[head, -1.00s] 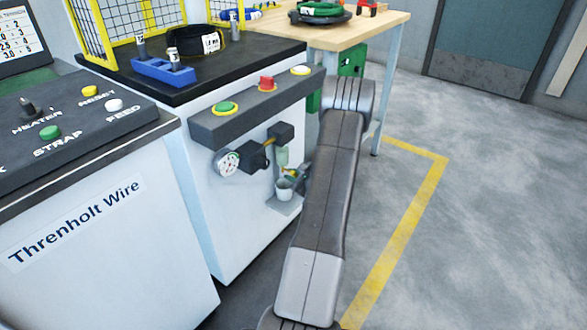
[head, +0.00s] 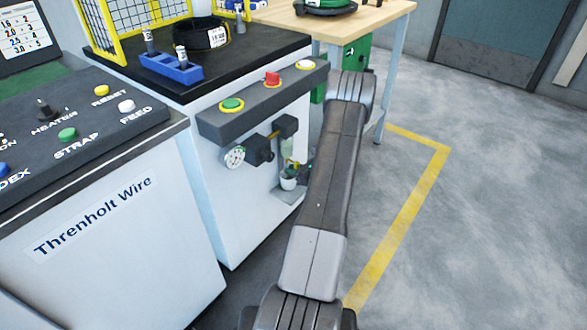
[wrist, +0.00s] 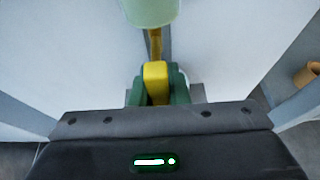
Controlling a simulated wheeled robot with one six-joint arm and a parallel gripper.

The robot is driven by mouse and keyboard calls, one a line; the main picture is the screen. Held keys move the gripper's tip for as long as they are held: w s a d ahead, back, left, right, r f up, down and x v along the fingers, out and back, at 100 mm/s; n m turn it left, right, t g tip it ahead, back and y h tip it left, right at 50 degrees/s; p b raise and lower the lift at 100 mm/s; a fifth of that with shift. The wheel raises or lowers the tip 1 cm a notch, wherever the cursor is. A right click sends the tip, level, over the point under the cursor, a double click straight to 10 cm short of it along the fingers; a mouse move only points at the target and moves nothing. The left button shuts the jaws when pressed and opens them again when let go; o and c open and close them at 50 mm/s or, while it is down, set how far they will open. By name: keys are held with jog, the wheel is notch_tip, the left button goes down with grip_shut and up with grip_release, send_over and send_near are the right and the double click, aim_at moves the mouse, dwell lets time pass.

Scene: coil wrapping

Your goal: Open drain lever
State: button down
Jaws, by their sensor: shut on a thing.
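The drain lever (wrist: 155,78) is a yellow piece below the pale green filter bowl (wrist: 152,10) in the wrist view. My gripper (wrist: 157,92) has green fingers on either side of the lever and is shut on it. In the head view the bowl (head: 286,148) hangs from the dark regulator on the white cabinet's front, beside a round gauge (head: 234,157). A small cup (head: 288,180) stands on a grey shelf below the bowl. In the head view my arm hides most of the gripper, and the lever is hard to make out.
A button bar (head: 262,102) juts out above the regulator. The control console (head: 90,240) stands at left. A wooden table (head: 345,22) stands behind my arm. Open floor (head: 480,200) lies to the right, with a yellow line (head: 405,220).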

dwell(0.3)
jog(key=c, duration=1.4)
grip_release()
jog(key=p+v, duration=0.3)
jog(key=v, duration=1.1)
jog(key=shift+f, duration=0.2)
jog(key=b+x, duration=0.3)
jog(key=x, duration=1.1)
jog(key=shift+r, duration=0.2)
